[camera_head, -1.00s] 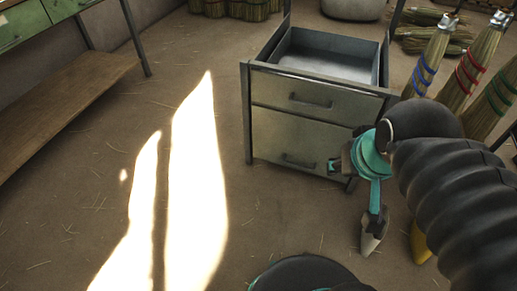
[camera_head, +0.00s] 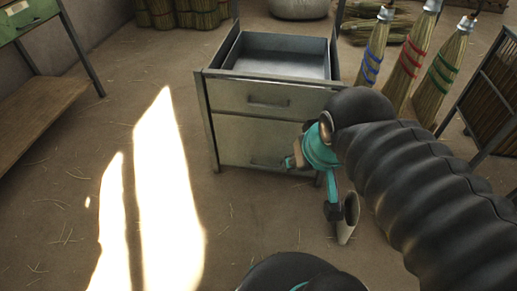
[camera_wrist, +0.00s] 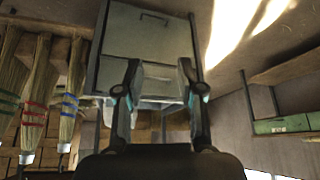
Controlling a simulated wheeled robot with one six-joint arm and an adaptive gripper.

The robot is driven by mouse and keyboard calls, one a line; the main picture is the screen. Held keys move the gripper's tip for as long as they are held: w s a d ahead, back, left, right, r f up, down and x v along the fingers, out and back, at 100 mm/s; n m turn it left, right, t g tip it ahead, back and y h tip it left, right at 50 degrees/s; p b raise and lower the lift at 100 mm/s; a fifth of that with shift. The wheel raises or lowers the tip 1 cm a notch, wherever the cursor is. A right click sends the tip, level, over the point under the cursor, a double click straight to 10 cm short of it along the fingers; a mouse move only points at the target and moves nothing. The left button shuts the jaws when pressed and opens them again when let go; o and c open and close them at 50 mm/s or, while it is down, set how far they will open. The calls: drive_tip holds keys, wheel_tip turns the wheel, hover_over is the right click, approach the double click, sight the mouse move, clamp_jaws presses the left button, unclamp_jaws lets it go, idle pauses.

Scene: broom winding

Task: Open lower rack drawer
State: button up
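The metal rack (camera_head: 209,125) stands ahead of me with two drawer fronts. The lower drawer (camera_head: 235,138) looks closed, and its dark handle (camera_head: 262,163) is partly visible left of my gripper (camera_head: 318,190). The upper drawer (camera_head: 235,95) above it also looks closed. My gripper is near the rack's lower right corner, apart from the handle. In the wrist view my gripper (camera_wrist: 160,72) has its two fingers spread wide with nothing held. The rack (camera_wrist: 112,40) shows inverted beyond them, with a handle (camera_wrist: 152,19) near the top edge.
An open tray (camera_head: 280,60) tops the rack. Several brooms (camera_head: 410,58) with coloured bindings stand to the right, near a dark slatted frame (camera_head: 497,95). A wooden bench shelf (camera_head: 40,105) is at left. Floor left of the rack is clear and sunlit.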

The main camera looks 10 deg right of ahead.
drive_tip(key=m+g+b, duration=0.4)
drive_tip(key=m+b, duration=0.3)
drive_tip(key=m, duration=1.5)
approach(268, 167)
drive_tip(key=shift+h, duration=0.4)
drive_tip(key=f, duration=0.2)
drive_tip(key=w+f, duration=0.1)
drive_tip(key=f, duration=0.2)
drive_tip(key=f+b, duration=0.1)
drive_tip(key=f, duration=0.2)
drive_tip(key=shift+w, duration=0.2)
clamp_jaws()
